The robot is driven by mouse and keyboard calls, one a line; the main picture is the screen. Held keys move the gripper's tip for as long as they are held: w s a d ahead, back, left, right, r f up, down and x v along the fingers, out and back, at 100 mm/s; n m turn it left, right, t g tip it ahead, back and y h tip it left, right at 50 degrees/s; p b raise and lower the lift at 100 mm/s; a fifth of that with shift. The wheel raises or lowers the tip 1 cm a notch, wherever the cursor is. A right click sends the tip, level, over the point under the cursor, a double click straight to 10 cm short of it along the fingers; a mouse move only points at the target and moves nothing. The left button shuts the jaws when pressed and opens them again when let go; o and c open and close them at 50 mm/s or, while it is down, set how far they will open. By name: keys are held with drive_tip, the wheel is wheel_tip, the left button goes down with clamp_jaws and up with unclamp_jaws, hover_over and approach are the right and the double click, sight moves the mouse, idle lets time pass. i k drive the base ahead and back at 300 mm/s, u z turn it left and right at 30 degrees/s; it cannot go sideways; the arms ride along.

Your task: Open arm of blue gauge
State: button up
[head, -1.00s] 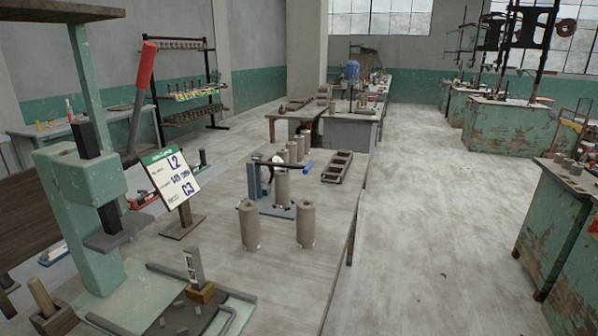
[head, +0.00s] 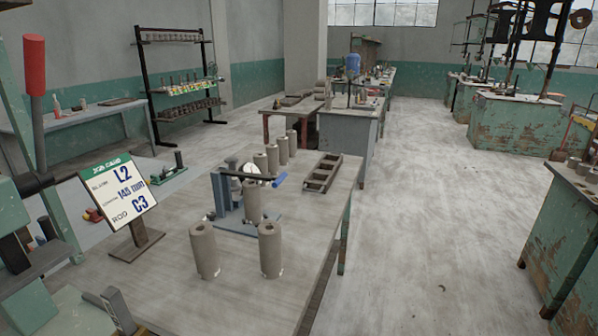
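The blue gauge (head: 223,198) stands on the wooden bench, left of the picture's middle. It has an upright blue-grey post and a flat blue base. Its dark arm (head: 245,175) reaches right from the top of the post, roughly level, and ends in a bright blue grip (head: 280,180). A round white dial (head: 252,170) shows behind the arm. A grey clay cylinder (head: 253,203) stands at the gauge, below the arm; whether the arm touches it I cannot tell. My gripper is not in view.
Two clay cylinders (head: 204,250) (head: 270,250) stand in front of the gauge, several more (head: 272,158) behind it. A compartmented dark tray (head: 322,173) lies right of these. A job card (head: 118,193) and a green press (head: 25,240) are at left. The floor (head: 430,220) right of the bench is clear.

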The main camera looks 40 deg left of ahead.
sight(257, 177)
drive_tip(key=i, duration=2.3)
drive_tip(key=u, duration=2.3)
drive_tip(key=i, duration=0.2)
drive_tip(key=u, duration=1.15)
drive_tip(key=i, duration=0.9)
drive_tip(key=z, duration=0.4)
